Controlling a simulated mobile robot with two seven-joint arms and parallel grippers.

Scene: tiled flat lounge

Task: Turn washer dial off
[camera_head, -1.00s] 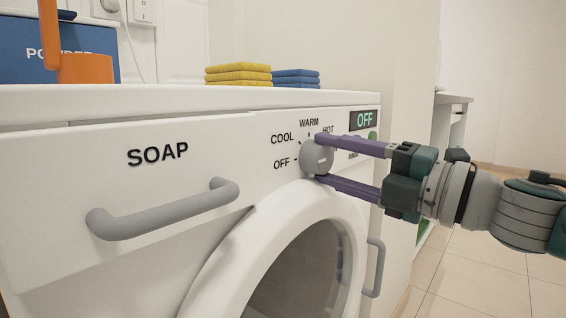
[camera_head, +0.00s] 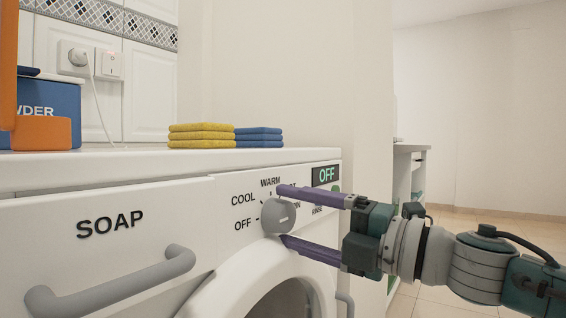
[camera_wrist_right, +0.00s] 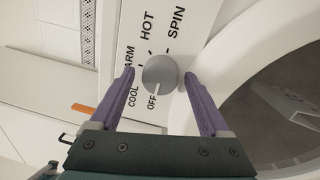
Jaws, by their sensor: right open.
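The washer (camera_head: 100,195) is white, with a grey round dial (camera_head: 278,216) on its front panel. Labels OFF, COOL, WARM and others ring the dial. A small display (camera_head: 326,175) at the panel's right end reads OFF. My right gripper (camera_head: 281,214) is open, its purple fingers above and below the dial in the head view. In the right wrist view the dial (camera_wrist_right: 160,72) lies between the two spread fingers, with a gap on each side. Its pale pointer line is directed at the OFF label. My left gripper is not in view.
A grey soap drawer handle (camera_head: 110,286) sticks out at left. Yellow cloths (camera_head: 201,135), blue cloths (camera_head: 259,137), a blue powder box (camera_head: 53,105) and an orange object (camera_head: 42,133) are on the washer top. Open tiled floor lies at right.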

